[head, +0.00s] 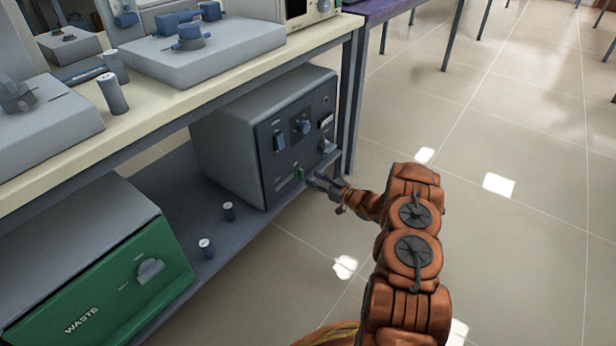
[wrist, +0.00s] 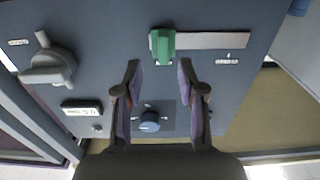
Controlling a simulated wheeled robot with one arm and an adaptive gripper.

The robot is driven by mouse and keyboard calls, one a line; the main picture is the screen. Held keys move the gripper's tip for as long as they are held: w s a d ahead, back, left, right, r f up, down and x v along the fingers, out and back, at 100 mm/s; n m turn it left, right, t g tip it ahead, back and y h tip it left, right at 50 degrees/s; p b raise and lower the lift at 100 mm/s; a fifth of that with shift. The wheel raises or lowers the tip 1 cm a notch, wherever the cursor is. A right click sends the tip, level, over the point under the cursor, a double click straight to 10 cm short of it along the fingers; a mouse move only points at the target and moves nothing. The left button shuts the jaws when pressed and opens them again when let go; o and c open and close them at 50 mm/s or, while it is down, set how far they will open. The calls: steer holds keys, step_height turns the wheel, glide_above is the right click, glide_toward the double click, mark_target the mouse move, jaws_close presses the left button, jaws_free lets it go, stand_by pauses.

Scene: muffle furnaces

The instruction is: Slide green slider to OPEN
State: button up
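The green slider (head: 299,173) sits low on the dark front panel of a grey furnace (head: 228,140) on the lower shelf. In the wrist view the green slider (wrist: 162,46) stands at the left end of a pale horizontal slot (wrist: 215,41), which runs free to its right. A small label (wrist: 228,61) under the slot is too small to read. My gripper (head: 318,183) is in front of the panel, near the slider. In the wrist view my gripper (wrist: 161,75) is open and empty, its two fingertips apart on either side of the slider's line, just short of it.
The panel also carries a grey knob (wrist: 50,65), a small display (wrist: 82,107) and a blue dial (wrist: 149,121). A table leg (head: 352,110) stands right of the furnace. A green-fronted WASTE box (head: 110,280) is at lower left. The tiled floor (head: 520,240) at right is clear.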

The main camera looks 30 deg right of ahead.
steer(key=v, duration=0.7)
steer(key=shift+s+d, duration=0.15)
steer(key=shift+s, duration=0.25)
